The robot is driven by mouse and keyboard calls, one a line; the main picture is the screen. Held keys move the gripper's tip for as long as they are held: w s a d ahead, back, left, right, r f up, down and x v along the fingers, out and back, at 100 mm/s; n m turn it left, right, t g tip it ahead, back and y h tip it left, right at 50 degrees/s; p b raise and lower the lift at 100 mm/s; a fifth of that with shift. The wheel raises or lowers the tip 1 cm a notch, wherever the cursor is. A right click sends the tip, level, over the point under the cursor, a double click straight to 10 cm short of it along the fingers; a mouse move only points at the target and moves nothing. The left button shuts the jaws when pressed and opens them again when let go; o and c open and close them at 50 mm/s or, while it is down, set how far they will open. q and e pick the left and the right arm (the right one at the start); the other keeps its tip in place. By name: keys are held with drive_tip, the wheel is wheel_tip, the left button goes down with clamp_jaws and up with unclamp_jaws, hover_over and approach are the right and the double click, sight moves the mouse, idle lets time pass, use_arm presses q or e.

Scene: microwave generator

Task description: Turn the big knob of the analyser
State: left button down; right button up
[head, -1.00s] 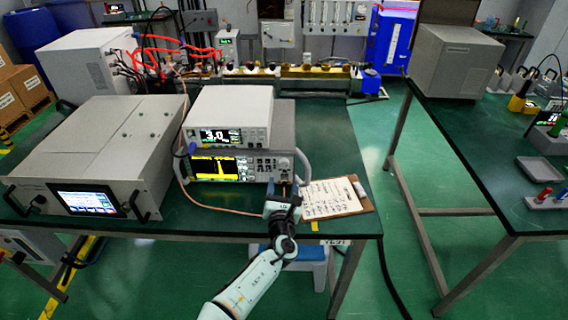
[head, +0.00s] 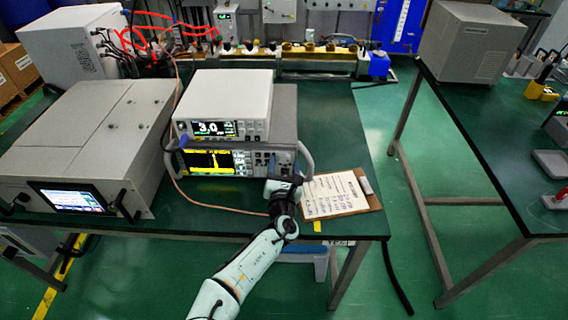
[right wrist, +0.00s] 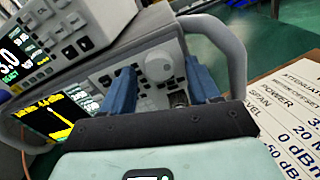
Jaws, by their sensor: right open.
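The analyser (head: 240,159) is the lower of two stacked instruments on the green bench, with a yellow trace on its dark screen. Its big light-grey round knob (right wrist: 158,68) is at the upper right of its front panel in the right wrist view. My right gripper (head: 284,181) is in front of the panel's right part. Its two blue fingers (right wrist: 160,66) are open, one on each side of the knob in the picture. I cannot tell whether the tips reach around it, and I see no contact. My left gripper is not in view.
A white instrument (head: 222,106) reading 3.0 sits on the analyser. The analyser's grey side handle (right wrist: 232,55) is close to the right finger. A clipboard (head: 341,193) lies to the right. A large grey unit (head: 90,148) stands left, with a cable between.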

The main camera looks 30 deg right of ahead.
drive_tip(key=shift+s, duration=0.1)
drive_tip(key=c, duration=1)
drive_tip(key=shift+c, duration=0.2)
drive_tip(key=m+p, duration=0.1)
drive_tip(key=m, duration=0.4)
drive_tip(key=shift+r+m, duration=0.1)
drive_tip(key=shift+m, duration=0.3)
drive_tip(key=m, duration=0.6)
drive_tip(key=shift+a+r+p, duration=0.1)
drive_tip(key=shift+p, duration=0.3)
drive_tip(key=m, duration=0.6)
drive_tip(key=shift+r+m, duration=0.1)
drive_tip(key=shift+m, duration=0.2)
drive_tip(key=m, duration=0.5)
drive_tip(key=shift+p, duration=0.35)
drive_tip(key=shift+r+m, duration=0.1)
drive_tip(key=shift+m, duration=0.3)
